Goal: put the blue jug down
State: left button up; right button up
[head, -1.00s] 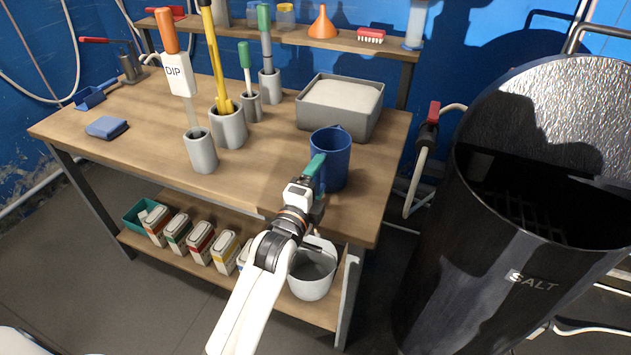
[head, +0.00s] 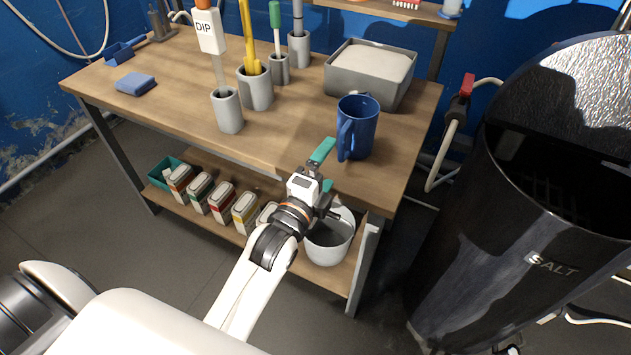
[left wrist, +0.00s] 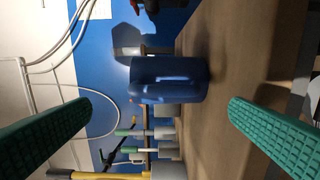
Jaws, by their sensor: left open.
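The blue jug (head: 361,128) stands upright on the wooden table (head: 300,150), near its front right part, with its handle toward my left gripper. My left gripper (head: 326,168) is open and empty, just in front of the jug and apart from it. In the left wrist view the jug (left wrist: 170,80) lies between and beyond the two green fingers, with a clear gap to each. My right gripper does not show in these views.
A grey bin with white contents (head: 366,90) stands behind the jug. Grey holders with tools (head: 228,112) are to the left. A dark salt barrel (head: 480,250) is at the right. The lower shelf holds a white bucket (head: 328,245) and several cartons.

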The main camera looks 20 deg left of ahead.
pick_arm(q)
jog(key=shift+s, duration=2.3)
jog(key=s+f+n+g, duration=0.2)
jog(key=f+g, duration=0.1)
jog(key=f, duration=0.9)
jog(key=s+d+f+n+g, duration=0.1)
jog(key=s+f+n+g, duration=0.15)
jog(key=f, duration=0.85)
jog(key=s+f+n+g, duration=0.1)
jog(key=f+n+g, duration=0.2)
jog(key=f, duration=0.9)
jog(key=s+a+f+n+g, duration=0.1)
jog(key=s+f+n+g, duration=0.2)
jog(key=s+f, duration=0.9)
jog(key=s+a+f+n+g, duration=0.25)
jog(key=s+f, duration=0.25)
jog(key=s, duration=0.5)
jog(key=s+a+f+n+g, duration=0.25)
jog(key=s+f, duration=0.35)
jog(key=s, duration=0.4)
notch_tip(320, 180, up, 7)
jog(key=p, duration=0.6)
jog(key=shift+w+d+n+y+p, duration=0.2)
jog(key=shift+d+n+y+p, duration=0.1)
jog(key=shift+n+p, duration=0.1)
jog(key=shift+g, duration=0.25)
